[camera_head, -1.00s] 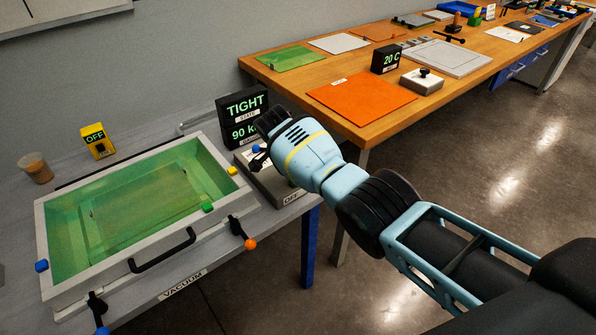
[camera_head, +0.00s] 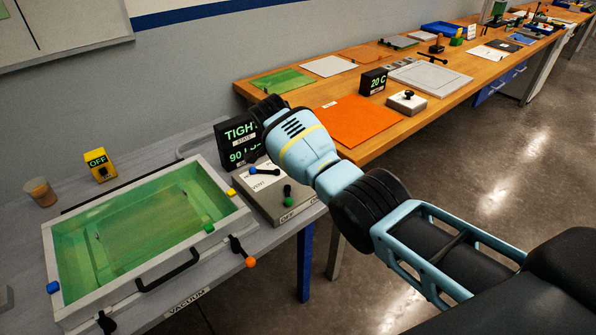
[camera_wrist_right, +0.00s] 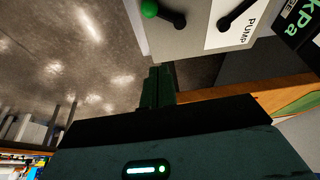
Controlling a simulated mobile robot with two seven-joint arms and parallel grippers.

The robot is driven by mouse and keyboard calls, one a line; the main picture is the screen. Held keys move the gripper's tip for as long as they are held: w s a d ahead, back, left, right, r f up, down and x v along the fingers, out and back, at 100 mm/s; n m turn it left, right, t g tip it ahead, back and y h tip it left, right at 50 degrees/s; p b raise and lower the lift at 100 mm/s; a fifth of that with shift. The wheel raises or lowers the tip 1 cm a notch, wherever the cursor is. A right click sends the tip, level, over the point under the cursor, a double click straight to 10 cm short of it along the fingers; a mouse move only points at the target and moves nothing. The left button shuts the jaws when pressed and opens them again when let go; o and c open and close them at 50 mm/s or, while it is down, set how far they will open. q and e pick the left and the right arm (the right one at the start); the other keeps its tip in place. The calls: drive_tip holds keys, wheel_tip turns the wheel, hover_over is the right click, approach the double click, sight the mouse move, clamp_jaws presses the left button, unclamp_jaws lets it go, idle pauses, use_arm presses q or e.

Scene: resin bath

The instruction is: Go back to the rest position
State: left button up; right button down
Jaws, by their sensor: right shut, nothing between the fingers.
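The pump box (camera_head: 273,201) carries a lever with a blue knob (camera_head: 253,170) and one with a green knob (camera_head: 288,188). The green knob (camera_wrist_right: 149,8) also shows in the wrist view, apart from the fingers. My left gripper is not in view.
The green resin bath (camera_head: 140,236) stands on the grey bench at left, beside a yellow OFF box (camera_head: 99,163) and a brown cup (camera_head: 40,191). A wooden bench (camera_head: 392,132) with an orange sheet (camera_head: 356,122) lies behind my arm. Open floor is at right.

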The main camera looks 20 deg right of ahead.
drive_tip(key=shift+s+r, duration=0.15)
idle(0.3)
drive_tip(key=s+a+f+n+y, duration=0.1)
drive_tip(key=s+f+n+y, duration=0.45)
drive_tip(key=s+f, duration=1.7)
drive_tip(key=s+d+n+h, duration=0.15)
drive_tip(key=s+n, duration=0.45)
drive_tip(key=s, duration=1.2)
drive_tip(key=s+r+n, duration=0.4)
drive_tip(key=s+r, duration=0.4)
drive_tip(key=s, duration=0.5)
drive_tip(key=w+a+f+t+y, duration=0.1)
drive_tip(key=w+a+f+t, duration=0.1)
drive_tip(key=w+f+t, duration=0.4)
wheel_tip(320, 180, down, 4)
drive_tip(key=shift+w+r+t+y, duration=0.2)
drive_tip(key=shift+t+y, duration=0.2)
drive_tip(key=shift+t, duration=0.3)
